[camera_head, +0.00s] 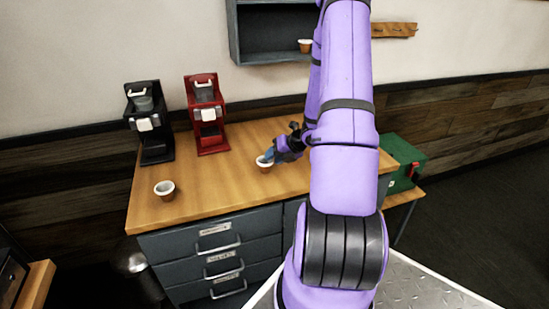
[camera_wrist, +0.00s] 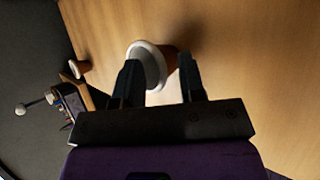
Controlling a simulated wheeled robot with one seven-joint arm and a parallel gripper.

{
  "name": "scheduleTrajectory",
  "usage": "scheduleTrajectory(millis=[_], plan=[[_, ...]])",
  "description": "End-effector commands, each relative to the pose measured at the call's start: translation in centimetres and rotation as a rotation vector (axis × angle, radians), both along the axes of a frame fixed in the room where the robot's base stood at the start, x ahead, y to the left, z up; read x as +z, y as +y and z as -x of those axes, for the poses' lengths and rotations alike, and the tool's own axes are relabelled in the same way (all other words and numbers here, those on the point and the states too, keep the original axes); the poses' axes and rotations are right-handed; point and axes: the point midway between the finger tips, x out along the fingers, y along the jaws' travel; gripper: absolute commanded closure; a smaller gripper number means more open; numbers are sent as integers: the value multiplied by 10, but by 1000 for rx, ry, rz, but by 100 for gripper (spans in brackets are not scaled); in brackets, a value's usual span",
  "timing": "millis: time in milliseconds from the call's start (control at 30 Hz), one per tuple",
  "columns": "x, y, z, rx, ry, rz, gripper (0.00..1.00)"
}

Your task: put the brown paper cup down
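The brown paper cup (camera_head: 264,165) with a white rim is near the front middle of the wooden counter in the head view. My gripper (camera_head: 276,156) is right at it, coming from the right. In the wrist view the cup (camera_wrist: 150,64) sits between the two fingers of my gripper (camera_wrist: 160,75), one finger on each side and close against it. The cup looks tilted in that view, with its rim towards the camera. Whether its base touches the counter cannot be told. The fingers hide part of its sides.
A second brown cup (camera_head: 164,190) stands on the counter (camera_head: 215,185) at the left. A black brewer (camera_head: 149,125) and a red brewer (camera_head: 206,115) stand at the back. A third cup (camera_head: 305,46) is on the wall shelf (camera_head: 265,55). A green box (camera_head: 403,160) is at the right.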

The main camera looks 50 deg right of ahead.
Motion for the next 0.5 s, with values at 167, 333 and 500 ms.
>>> scheduleTrajectory(millis=[167, 333, 500], plan=[[19, -7, 18, -2, -1, 3, 63], [44, -15, 42, -3, -1, 4, 63], [64, -21, 63, -3, -1, 3, 63]])
